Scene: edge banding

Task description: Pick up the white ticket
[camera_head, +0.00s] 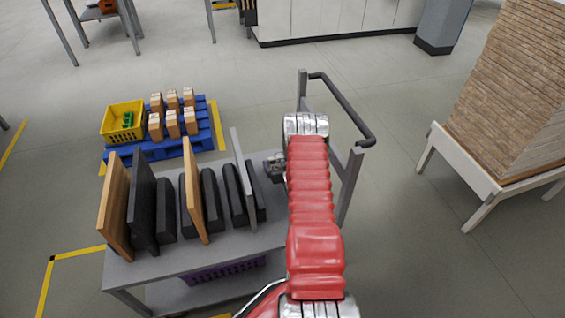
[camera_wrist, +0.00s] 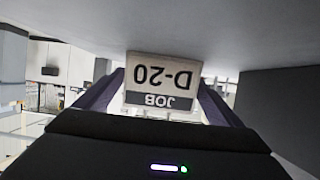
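The white ticket (camera_wrist: 160,74) shows in the wrist view as a pale plate with a dark band, reading "JOB" and "D-20" upside down. It is against or close to a grey surface (camera_wrist: 235,35) at the top of that view. My gripper (camera_wrist: 161,82) has its two dark fingers apart, one on each side of the ticket. Whether they touch its edges is not clear. In the head view my gripper (camera_head: 276,165) is at the right end of the grey cart top (camera_head: 190,250), partly behind my red arm. I cannot make out the ticket there.
Upright wood and dark panels (camera_head: 142,200) stand in a row on the cart, left of my gripper. The cart's dark handle (camera_head: 345,110) rises at the right. A blue pallet (camera_head: 160,150) with a yellow crate (camera_head: 110,120) lies behind. Stacked boards (camera_head: 515,90) stand at right.

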